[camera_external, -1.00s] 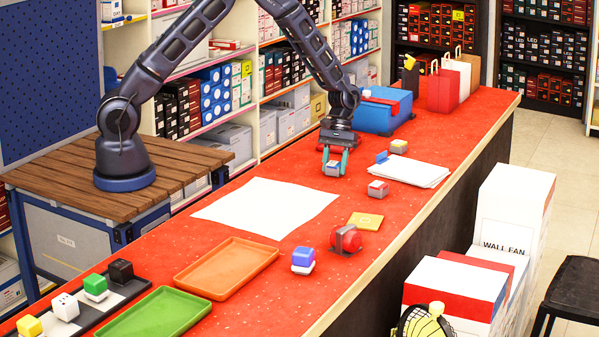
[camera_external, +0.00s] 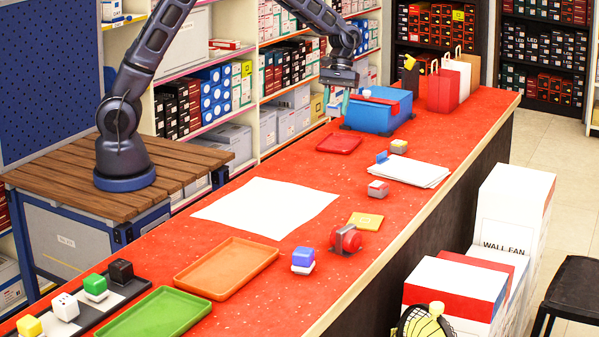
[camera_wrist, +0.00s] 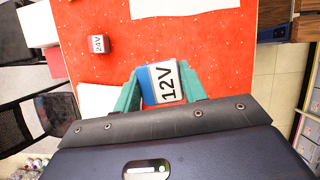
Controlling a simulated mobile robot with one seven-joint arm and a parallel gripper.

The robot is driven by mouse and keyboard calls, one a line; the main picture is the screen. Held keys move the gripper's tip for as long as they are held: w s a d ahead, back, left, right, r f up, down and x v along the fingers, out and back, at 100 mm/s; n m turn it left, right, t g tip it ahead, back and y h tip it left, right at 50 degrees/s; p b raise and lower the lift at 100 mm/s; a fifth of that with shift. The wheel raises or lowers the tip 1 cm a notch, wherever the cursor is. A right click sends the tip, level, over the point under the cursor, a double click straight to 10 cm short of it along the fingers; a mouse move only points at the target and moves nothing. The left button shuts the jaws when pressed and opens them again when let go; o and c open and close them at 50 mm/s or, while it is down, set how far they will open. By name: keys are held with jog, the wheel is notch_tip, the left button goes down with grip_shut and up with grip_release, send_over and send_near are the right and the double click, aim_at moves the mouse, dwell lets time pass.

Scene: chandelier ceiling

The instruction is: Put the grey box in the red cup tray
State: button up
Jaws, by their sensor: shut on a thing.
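My gripper (camera_external: 342,100) is raised beside the blue case, above the far part of the red counter. In the wrist view my gripper (camera_wrist: 166,88) has its teal fingers shut on a small box (camera_wrist: 162,82) with a white "12V" face and a blue side. The held box is hard to make out in the external view. A flat, dark red tray (camera_external: 339,144) lies empty on the counter, in front of the blue case. It is not seen in the wrist view.
A blue case (camera_external: 375,117) stands behind the tray. A yellow-topped grey box (camera_external: 399,147), a red-topped grey box (camera_external: 378,188), white sheets (camera_external: 410,171) and red earmuffs (camera_external: 346,239) lie nearer. An orange tray (camera_external: 228,268) and green tray (camera_external: 155,315) lie further left.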

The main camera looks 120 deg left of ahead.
jog(key=shift+r, duration=0.35)
jog(key=s+a+n+t+y, duration=0.1)
jog(key=s+a+n+t, duration=0.25)
jog(key=a+n, duration=0.65)
jog(key=n+y, duration=0.3)
jog(key=n, duration=0.4)
send_over(343, 145)
jog(key=s, duration=0.1)
jog(key=shift+t, duration=0.25)
jog(key=f, duration=1.8)
jog(key=shift+s+a+f, duration=0.1)
jog(key=shift+s+f, duration=0.1)
jog(key=shift+f, duration=0.2)
jog(key=shift+f, duration=0.1)
jog(key=o, duration=1)
jog(key=v, duration=1.2)
jog(key=shift+d, duration=0.2)
